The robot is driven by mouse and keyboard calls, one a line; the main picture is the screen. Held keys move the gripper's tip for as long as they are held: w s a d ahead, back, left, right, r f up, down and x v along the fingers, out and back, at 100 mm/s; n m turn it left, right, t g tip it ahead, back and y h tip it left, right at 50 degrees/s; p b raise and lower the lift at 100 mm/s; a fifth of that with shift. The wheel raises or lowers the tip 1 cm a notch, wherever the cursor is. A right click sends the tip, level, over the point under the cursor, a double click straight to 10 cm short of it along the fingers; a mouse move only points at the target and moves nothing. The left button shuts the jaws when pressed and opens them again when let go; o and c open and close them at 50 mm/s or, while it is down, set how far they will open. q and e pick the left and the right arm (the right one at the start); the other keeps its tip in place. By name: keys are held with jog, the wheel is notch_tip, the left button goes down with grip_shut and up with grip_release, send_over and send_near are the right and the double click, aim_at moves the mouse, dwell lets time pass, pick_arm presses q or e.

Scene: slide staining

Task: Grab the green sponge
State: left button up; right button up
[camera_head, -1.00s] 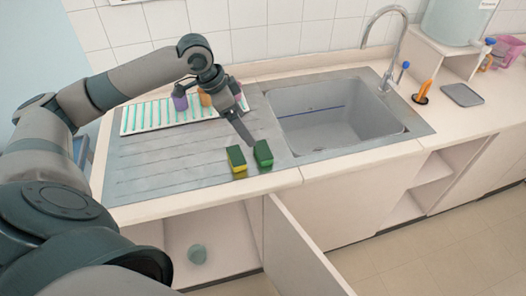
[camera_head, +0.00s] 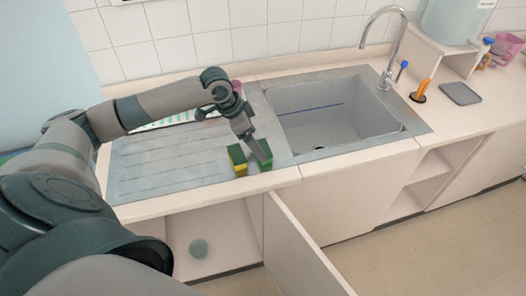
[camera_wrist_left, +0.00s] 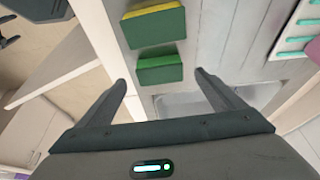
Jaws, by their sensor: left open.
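The green sponge (camera_head: 267,162) lies on the metal drainboard near the counter's front edge, left of the sink. In the left wrist view the green sponge (camera_wrist_left: 160,69) is ahead of the fingers, close to the level of their tips and between their lines. My left gripper (camera_head: 262,155) is open and hangs tilted over the green sponge, partly hiding it; its two spread fingers (camera_wrist_left: 160,80) show in the wrist view with nothing held. I cannot tell whether they touch the sponge. A green and yellow sponge (camera_head: 238,163) stands just left of it, with a narrow gap between them.
The empty sink (camera_head: 330,118) is to the right, with a curved tap (camera_head: 391,45) behind it. A striped rack (camera_head: 165,121) lies behind, mostly hidden by my arm. An open cupboard door (camera_head: 300,245) juts out below the counter. The front left drainboard (camera_head: 160,175) is clear.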

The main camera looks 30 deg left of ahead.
pick_arm(q)
jog(key=shift+w+d+f+p, duration=0.25)
jog(key=shift+f+p, duration=0.2)
jog(key=shift+p, duration=0.15)
jog(key=p+x, duration=0.1)
jog(key=x, duration=0.2)
jog(key=shift+f, duration=0.45)
jog(key=c, duration=1.1)
